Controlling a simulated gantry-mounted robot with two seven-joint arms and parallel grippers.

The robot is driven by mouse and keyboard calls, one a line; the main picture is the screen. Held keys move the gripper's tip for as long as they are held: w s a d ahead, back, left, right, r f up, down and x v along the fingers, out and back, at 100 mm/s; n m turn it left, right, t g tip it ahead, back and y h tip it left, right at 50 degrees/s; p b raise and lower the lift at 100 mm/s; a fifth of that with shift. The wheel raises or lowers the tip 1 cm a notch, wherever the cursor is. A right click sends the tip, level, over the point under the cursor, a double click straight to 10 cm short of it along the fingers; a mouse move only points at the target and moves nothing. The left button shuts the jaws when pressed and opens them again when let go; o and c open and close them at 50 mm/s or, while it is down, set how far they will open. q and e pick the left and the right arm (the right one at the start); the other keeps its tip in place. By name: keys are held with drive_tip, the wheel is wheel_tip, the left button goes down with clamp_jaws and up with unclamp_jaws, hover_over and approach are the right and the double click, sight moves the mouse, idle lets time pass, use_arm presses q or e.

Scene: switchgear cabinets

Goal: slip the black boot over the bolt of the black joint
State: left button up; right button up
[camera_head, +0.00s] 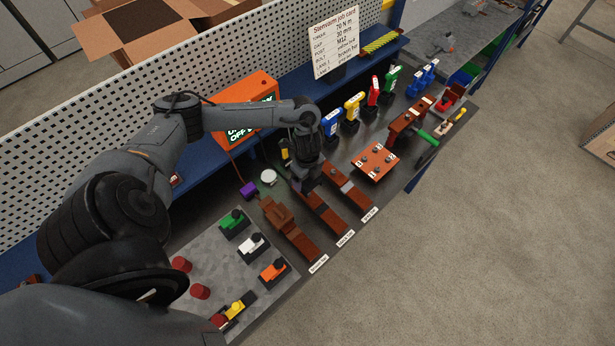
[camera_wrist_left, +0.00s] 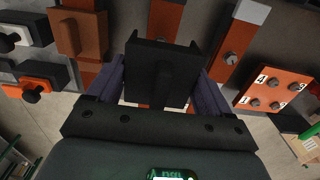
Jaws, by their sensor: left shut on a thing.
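My left gripper (camera_head: 308,184) is shut on the black boot (camera_wrist_left: 160,75), which sits between its two purple fingers (camera_wrist_left: 212,98) in the left wrist view. The black joint is the middle of three copper bars (camera_head: 326,212); its upper part (camera_wrist_left: 165,18) shows just beyond the boot in the left wrist view. In the head view the gripper hides the boot. My right gripper is not in view.
A brown boot (camera_wrist_left: 80,34) covers the left bar. The right bar (camera_wrist_left: 230,42) shows a bare bolt. A numbered copper plate (camera_head: 375,161) lies to the right. Green, white and orange parts (camera_head: 273,271) stand on a grey mat at the front left. A pegboard (camera_head: 180,85) rises behind.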

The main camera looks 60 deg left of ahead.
use_arm(q)
drive_tip(key=shift+f, duration=0.1)
drive_tip(key=shift+f+b, duration=1.2)
drive_tip(key=shift+f, duration=1)
drive_tip(key=shift+f+b, duration=1.1)
drive_tip(key=shift+f, duration=1.05)
drive_tip(key=o, duration=0.9)
drive_tip(key=shift+r, duration=0.15)
